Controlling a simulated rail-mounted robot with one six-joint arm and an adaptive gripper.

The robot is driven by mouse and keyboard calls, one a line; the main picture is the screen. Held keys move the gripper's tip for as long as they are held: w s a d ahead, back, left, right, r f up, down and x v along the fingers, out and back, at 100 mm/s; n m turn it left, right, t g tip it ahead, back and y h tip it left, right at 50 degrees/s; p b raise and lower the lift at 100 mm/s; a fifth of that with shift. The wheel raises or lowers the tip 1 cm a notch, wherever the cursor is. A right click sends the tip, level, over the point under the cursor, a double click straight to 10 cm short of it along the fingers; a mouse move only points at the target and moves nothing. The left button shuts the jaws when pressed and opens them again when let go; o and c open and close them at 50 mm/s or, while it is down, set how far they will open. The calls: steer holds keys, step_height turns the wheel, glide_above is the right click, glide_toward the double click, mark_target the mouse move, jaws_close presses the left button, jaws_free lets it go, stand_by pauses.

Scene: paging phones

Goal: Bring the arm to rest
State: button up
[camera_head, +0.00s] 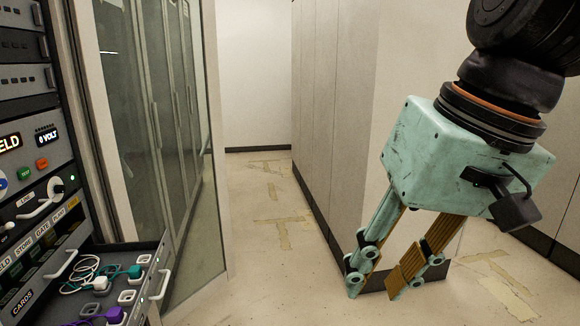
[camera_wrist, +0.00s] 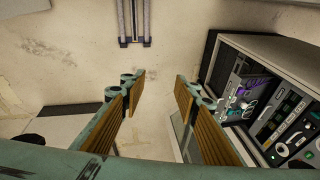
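My gripper (camera_head: 382,279) hangs at the right of the head view, pointing down and a little to the left over the floor. Its two teal fingers with ribbed brown pads stand apart, with nothing between them. The wrist view also shows my gripper (camera_wrist: 160,82) with both fingers spread and only pale floor behind the gap. It is well clear of the equipment rack (camera_head: 30,150) at the left of the head view.
An open drawer (camera_head: 158,290) juts from the rack, holding white, teal and purple plugs and cables. A glass-doored cabinet (camera_head: 150,130) stands behind it. Tall pale cabinets (camera_head: 335,110) stand behind my gripper. The floor (camera_head: 262,245) between is clear, with tape patches.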

steer(key=s+d+f+t+h, duration=0.1)
steer(key=s+d+f+h, duration=0.1)
steer(key=s+d, duration=0.6)
steer(key=shift+s+d+f+m+h, duration=0.3)
steer(key=shift+d+f, duration=0.25)
steer(key=shift+f, duration=0.1)
